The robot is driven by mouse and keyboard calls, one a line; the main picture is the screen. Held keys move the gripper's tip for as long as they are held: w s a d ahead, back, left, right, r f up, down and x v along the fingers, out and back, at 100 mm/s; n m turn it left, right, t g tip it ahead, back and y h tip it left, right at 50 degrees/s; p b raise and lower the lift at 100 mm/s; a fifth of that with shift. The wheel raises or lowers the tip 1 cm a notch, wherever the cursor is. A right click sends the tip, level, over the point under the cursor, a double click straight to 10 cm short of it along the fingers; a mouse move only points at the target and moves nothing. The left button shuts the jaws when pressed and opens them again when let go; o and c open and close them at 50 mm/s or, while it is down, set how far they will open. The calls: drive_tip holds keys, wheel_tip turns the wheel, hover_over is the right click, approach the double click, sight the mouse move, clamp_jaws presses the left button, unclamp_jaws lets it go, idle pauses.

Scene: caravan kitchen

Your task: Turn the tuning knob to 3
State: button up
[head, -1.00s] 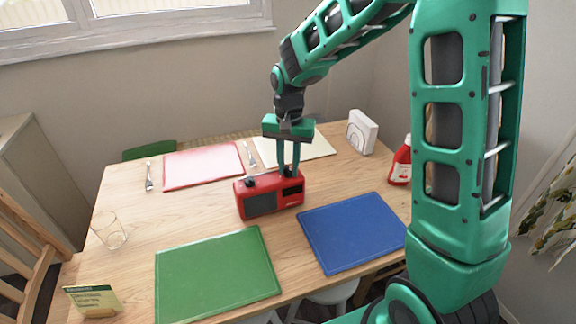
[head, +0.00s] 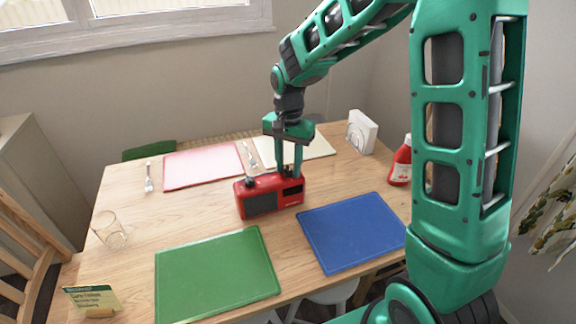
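A red radio (head: 290,196) with a dark speaker grille stands upright on the table. A black knob (head: 250,182) shows on the left of its top. My gripper (head: 288,175) points down over the right part of the radio's top, its two fingers apart with their tips at the top surface. A small dark shape shows between the fingertips, likely the other knob, mostly hidden by them. I cannot tell whether the fingers press on it. The knob markings and the dial reading are too small to read.
A green board (head: 215,275) and a blue board (head: 350,232) lie in front of the radio; a red board (head: 203,165) and a cream board (head: 312,148) lie behind. A glass (head: 110,230), a red bottle (head: 400,165) and a white napkin holder (head: 361,132) stand nearer the edges.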

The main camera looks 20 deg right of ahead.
sight(288, 168)
drive_tip(key=shift+o, duration=0.3)
wheel_tip(288, 168, up, 11)
drive_tip(key=shift+f, duration=0.15)
idle(0.4)
drive_tip(key=shift+w, duration=0.1)
drive_tip(key=s+d+n, duration=0.1)
drive_tip(key=s+d, duration=0.7)
drive_tip(key=s, duration=0.3)
drive_tip(key=s+d+n, duration=0.1)
drive_tip(key=s+d, duration=0.7)
drive_tip(key=s, duration=0.2)
drive_tip(key=s+d+f, duration=0.1)
drive_tip(key=s+f, duration=0.1)
drive_tip(key=s, duration=0.8)
drive_tip(key=shift+s+d+f+n, duration=0.25)
drive_tip(key=shift+s+d+n, duration=0.05)
